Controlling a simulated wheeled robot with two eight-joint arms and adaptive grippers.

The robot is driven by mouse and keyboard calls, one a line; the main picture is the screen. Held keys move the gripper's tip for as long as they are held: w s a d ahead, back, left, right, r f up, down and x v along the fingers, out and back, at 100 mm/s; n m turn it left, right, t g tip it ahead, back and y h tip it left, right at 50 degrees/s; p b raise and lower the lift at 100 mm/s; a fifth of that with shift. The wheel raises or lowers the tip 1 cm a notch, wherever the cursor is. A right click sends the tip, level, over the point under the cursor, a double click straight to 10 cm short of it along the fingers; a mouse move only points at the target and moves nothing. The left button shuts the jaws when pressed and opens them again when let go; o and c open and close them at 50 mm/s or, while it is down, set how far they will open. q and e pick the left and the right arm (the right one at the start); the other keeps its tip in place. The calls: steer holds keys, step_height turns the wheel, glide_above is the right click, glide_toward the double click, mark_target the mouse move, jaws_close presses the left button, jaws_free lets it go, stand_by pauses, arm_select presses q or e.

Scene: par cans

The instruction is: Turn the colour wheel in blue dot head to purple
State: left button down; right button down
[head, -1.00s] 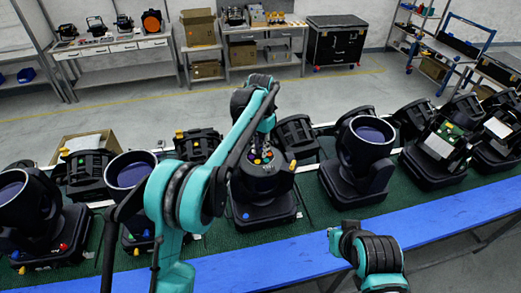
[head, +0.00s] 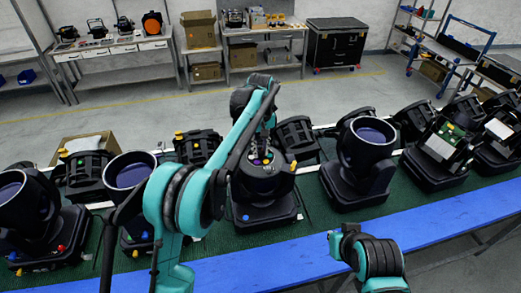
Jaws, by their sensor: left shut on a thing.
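The head with the blue dot (head: 245,217) is the dark unit at the middle of the bench, upright, with its top open. Its colour wheel (head: 259,162) shows inside as small coloured patches, purple and green among them; much of it is hidden. My left gripper (head: 262,146) reaches down into the open top from above and is shut on the colour wheel. The fingertips are small and partly hidden by the head and my arm, so the exact grip point is unclear.
Other dark heads stand along the green mat (head: 310,212), including one with a large lens (head: 368,140) to the right and one (head: 130,175) to the left. A blue strip (head: 430,222) runs along the bench front. A cardboard box (head: 62,147) sits behind.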

mark_target(260, 152)
arm_select(q)
steer(key=n, duration=0.3)
steer(key=shift+n, duration=2.1)
steer(key=c, duration=1.4)
jaws_free()
steer(key=shift+o, duration=0.2)
step_height(260, 152, up, 12)
